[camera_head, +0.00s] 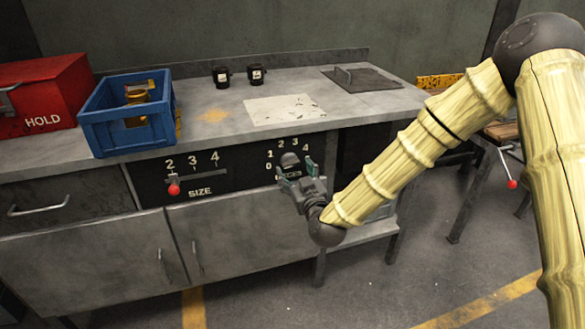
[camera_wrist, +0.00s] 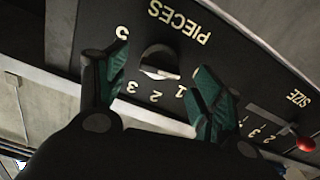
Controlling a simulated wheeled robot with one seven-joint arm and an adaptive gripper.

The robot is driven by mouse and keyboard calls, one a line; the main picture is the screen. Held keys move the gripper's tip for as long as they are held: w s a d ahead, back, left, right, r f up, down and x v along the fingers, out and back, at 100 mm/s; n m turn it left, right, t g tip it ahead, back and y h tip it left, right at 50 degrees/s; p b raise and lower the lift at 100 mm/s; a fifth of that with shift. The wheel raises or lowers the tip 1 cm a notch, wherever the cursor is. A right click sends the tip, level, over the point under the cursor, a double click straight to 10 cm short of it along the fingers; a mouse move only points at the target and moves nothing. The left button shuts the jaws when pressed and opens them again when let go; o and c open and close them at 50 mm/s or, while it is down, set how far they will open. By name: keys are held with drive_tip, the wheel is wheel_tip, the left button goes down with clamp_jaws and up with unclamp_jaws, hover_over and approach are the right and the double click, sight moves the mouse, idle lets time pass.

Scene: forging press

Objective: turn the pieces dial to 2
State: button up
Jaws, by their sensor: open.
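The pieces dial (camera_wrist: 158,60) is a round dark knob with a pale pointer bar, on a black panel in the wrist view. The lettering is upside down there. The bar points right and slightly down, toward the low-number side near the 1 (camera_wrist: 180,91). The 2 (camera_wrist: 155,96) and 3 (camera_wrist: 131,87) are below the knob. My gripper (camera_wrist: 160,66) is open, its green-padded fingers on either side of the knob with gaps showing. In the head view my gripper (camera_head: 296,170) is in front of the panel and partly covers the dial. Some marks are hidden behind the fingers.
The size slider with a red knob (camera_head: 174,189) is left on the same panel; it also shows in the wrist view (camera_wrist: 305,144). Above, the bench (camera_head: 215,118) holds a blue crate (camera_head: 93,129), a red HOLD box (camera_head: 45,95) and two black cups (camera_head: 221,77).

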sight(292, 164)
drive_tip(key=shift+x, duration=1.75)
drive_tip(key=c, duration=1)
